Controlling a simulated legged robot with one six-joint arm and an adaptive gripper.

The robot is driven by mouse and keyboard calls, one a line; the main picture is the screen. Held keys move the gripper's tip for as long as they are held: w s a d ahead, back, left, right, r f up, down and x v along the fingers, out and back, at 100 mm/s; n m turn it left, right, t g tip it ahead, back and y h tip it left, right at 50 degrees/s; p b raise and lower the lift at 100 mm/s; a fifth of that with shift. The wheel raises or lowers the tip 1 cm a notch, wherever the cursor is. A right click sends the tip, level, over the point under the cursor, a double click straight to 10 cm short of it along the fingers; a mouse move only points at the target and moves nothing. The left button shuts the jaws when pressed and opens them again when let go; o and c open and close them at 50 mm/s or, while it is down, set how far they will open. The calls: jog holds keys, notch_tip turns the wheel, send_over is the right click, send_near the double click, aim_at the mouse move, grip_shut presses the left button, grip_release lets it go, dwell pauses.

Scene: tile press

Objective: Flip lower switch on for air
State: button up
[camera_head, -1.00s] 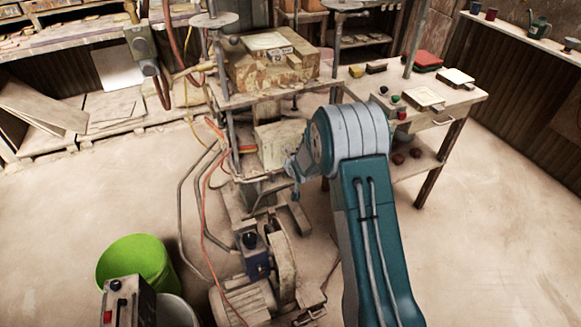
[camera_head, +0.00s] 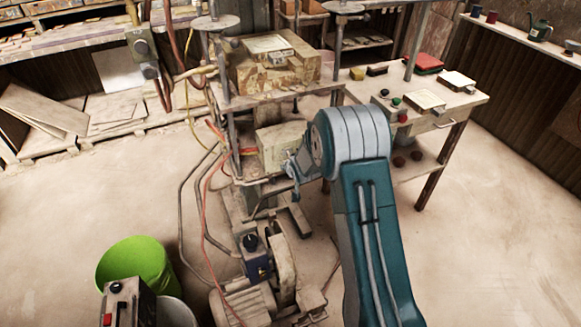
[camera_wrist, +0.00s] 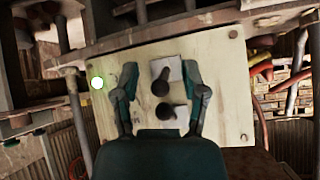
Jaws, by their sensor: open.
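A pale wooden panel (camera_wrist: 225,70) fills the middle of the wrist view and carries two dark switches, one above the other. The upper switch (camera_wrist: 163,80) sits in front of a pale paper label. The lower switch (camera_wrist: 168,110) is just below it, in front of my gripper's palm. My gripper (camera_wrist: 161,72) is open, with one teal finger on each side of the switches and nothing between them but these. Whether it touches them I cannot tell. In the head view my gripper (camera_head: 293,172) is partly hidden beside the pale panel (camera_head: 280,143) under the press.
In the head view, orange hoses (camera_head: 207,190) and a motor (camera_head: 250,300) are below. A side table (camera_head: 460,98) stands right; open floor lies around.

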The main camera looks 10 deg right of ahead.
jog(key=v, duration=1.1)
jog(key=shift+s+r, duration=0.25)
jog(key=shift+s, duration=0.1)
jog(key=s+r+h, duration=0.1)
jog(key=s+r, duration=0.5)
jog(key=r, duration=0.3)
jog(key=s+r+g, duration=0.1)
jog(key=s+r, duration=0.2)
jog(key=s, duration=0.6)
jog(key=s+r+g, duration=0.1)
jog(key=s+r, duration=0.3)
jog(key=s, duration=0.6)
jog(key=s+r+n+g, duration=0.1)
jog(key=s+r, duration=0.2)
jog(key=s, duration=0.6)
jog(key=shift+s+a+r+g, duration=0.2)
jog(key=shift+a+r+g, duration=0.05)
jog(key=shift+g, duration=0.15)
